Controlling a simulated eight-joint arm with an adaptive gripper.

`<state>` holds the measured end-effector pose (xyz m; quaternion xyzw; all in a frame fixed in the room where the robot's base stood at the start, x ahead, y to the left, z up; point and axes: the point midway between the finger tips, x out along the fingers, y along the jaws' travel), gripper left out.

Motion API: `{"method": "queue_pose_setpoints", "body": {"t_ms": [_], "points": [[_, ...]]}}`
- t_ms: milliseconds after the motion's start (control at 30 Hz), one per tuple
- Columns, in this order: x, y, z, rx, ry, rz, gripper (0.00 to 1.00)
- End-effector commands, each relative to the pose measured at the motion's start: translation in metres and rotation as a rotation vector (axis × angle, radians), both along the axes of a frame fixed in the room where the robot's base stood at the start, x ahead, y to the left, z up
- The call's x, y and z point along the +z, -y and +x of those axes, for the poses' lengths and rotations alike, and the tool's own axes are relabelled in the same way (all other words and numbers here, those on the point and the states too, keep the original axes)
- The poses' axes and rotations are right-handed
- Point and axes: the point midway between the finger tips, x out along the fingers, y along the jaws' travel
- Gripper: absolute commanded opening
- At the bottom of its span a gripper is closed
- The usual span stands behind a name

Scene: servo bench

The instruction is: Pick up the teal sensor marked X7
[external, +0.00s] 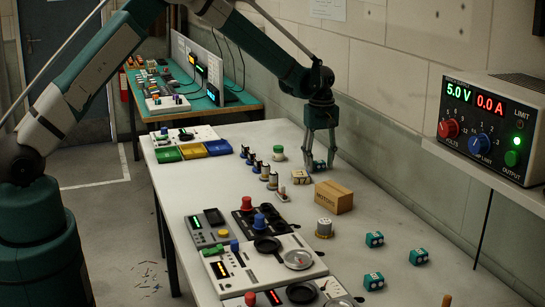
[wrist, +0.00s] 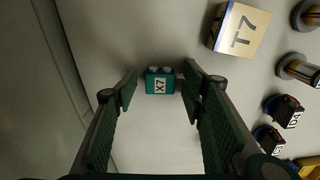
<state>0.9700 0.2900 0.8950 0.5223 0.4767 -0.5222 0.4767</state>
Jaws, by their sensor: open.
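The teal sensor marked X7 (wrist: 157,85) sits on the bench in the wrist view, its white label facing me and two round pale ends on its far side. My gripper (wrist: 160,92) is open, with one finger to each side of the sensor. The right fingertip looks close to it and a gap shows on the left; I cannot tell whether either touches. In the external view my gripper (external: 320,166) points down at the far part of the bench, and the sensor (external: 319,164) is mostly hidden between the fingers.
A cream block marked T7 (wrist: 238,29) lies close by on the right. Spools (wrist: 298,70) and dark servos (wrist: 285,108) stand farther right. In the external view a cardboard box (external: 333,197) and other teal sensors (external: 375,239) are nearer the camera. The wall is close behind.

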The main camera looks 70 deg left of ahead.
Motion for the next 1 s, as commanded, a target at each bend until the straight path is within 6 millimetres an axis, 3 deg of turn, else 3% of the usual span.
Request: {"method": "queue_pose_setpoints", "body": {"t_ms": [100, 333, 767, 1000], "points": [[0.000, 0.000, 0.000, 0.000, 0.000, 0.000, 0.41], [0.000, 0.000, 0.000, 0.000, 0.000, 0.000, 0.14], [0.004, 0.000, 0.000, 0.000, 0.000, 0.000, 0.14], [0.028, 0.000, 0.000, 0.000, 0.000, 0.000, 0.14]]}}
